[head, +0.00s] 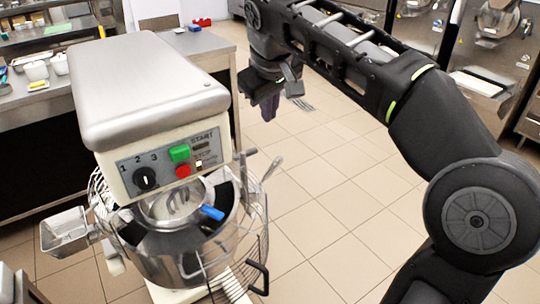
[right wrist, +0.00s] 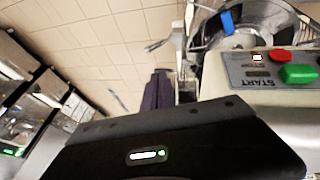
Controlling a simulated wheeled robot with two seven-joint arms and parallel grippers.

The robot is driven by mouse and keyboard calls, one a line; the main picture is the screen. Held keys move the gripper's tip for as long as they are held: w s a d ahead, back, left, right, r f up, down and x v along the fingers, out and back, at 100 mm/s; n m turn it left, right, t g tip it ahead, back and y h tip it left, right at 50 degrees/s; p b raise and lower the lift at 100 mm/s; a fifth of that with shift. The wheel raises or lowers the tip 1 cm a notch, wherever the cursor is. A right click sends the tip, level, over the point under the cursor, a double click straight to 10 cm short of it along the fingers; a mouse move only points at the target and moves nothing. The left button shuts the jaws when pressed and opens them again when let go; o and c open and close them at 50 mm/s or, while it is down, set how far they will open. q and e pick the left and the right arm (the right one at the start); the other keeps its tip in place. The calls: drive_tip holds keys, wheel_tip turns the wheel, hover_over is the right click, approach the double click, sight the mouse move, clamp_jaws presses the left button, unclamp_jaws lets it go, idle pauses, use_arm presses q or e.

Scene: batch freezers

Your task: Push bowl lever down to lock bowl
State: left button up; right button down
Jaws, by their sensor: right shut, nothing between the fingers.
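The mixer (head: 150,88) stands at the left of the head view, with a silver top and a control panel. Its metal bowl (head: 165,260) sits below the head inside a wire guard. Thin metal levers (head: 270,170) stick up at the bowl's right side; I cannot tell for certain which one is the bowl lever. A lever (right wrist: 158,45) also shows in the right wrist view, beyond my fingers. My right gripper (head: 268,105) is shut and empty, in the air behind and right of the mixer head, apart from the levers. Its dark purple fingers (right wrist: 157,92) show in the wrist view. My left gripper is out of view.
A steel counter (head: 205,45) with white containers and red items stands behind the mixer. Steel machines (head: 490,50) line the back right. A black handle (head: 262,278) juts out at the bowl's lower right. The tiled floor right of the mixer is clear.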

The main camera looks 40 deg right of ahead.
approach(273, 164)
wheel_tip(273, 164, down, 3)
drive_tip(key=w+a, duration=0.1)
drive_tip(key=w, duration=0.1)
drive_tip(key=shift+w+d+f, duration=0.25)
drive_tip(key=shift+d+f, duration=0.85)
drive_tip(key=shift+f, duration=0.15)
drive_tip(key=shift+d+p, duration=0.1)
drive_tip(key=shift+p, duration=0.25)
